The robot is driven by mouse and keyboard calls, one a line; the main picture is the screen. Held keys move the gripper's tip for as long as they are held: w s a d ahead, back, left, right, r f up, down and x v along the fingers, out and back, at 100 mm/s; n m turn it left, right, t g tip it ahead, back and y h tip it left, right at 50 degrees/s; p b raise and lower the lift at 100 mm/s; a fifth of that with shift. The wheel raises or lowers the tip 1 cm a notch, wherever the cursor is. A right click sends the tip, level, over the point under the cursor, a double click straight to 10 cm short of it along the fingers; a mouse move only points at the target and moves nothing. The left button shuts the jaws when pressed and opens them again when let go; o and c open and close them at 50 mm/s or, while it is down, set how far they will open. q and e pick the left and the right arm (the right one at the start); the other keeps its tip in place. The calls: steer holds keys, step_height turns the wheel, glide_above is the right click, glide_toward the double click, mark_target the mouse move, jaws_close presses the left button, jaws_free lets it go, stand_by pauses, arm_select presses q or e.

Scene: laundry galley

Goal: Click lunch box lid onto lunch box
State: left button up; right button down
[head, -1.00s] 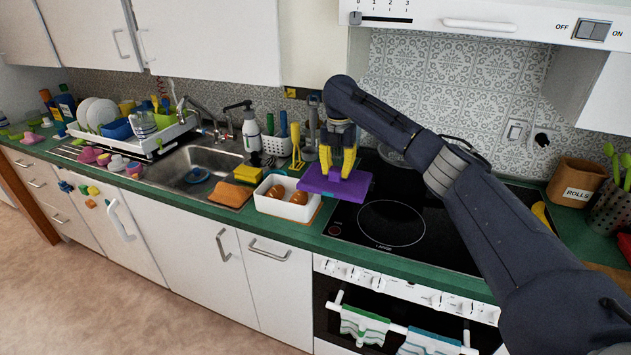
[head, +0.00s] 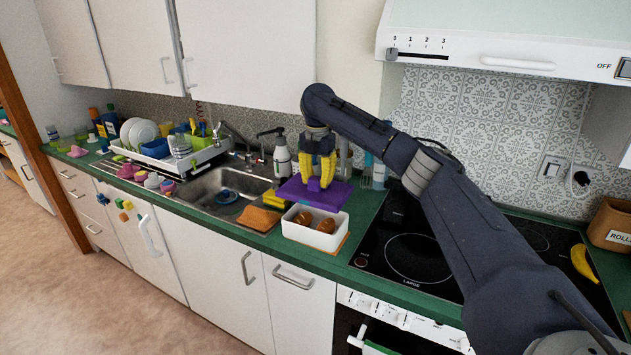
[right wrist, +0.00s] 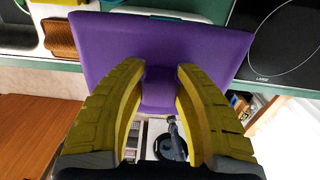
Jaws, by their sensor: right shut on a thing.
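The lunch box (head: 315,233) is a white open box with brown food items in it, on the counter between the sink and the hob. The purple lunch box lid (head: 326,193) is held above and slightly behind it, apart from the box. My right gripper (head: 319,178) has yellow fingers shut on the lid's raised knob. In the right wrist view the lid (right wrist: 110,45) fills the upper middle, with the knob between the fingertips (right wrist: 160,84). The lid hides the back of the box. My left gripper is not in view.
The sink (head: 225,190) lies left of the box, with an orange-brown sponge or cloth (head: 259,218) at its edge. A soap bottle (head: 281,157) stands behind the lid. The black hob (head: 415,256) is to the right. A dish rack (head: 180,158) stands further left.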

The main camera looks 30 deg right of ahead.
step_height(320, 180, down, 8)
stand_by(1.4)
steer(key=shift+f, duration=0.95)
stand_by(1.9)
steer(key=c, duration=0.9)
jaws_free()
steer(key=shift+r, duration=3.5)
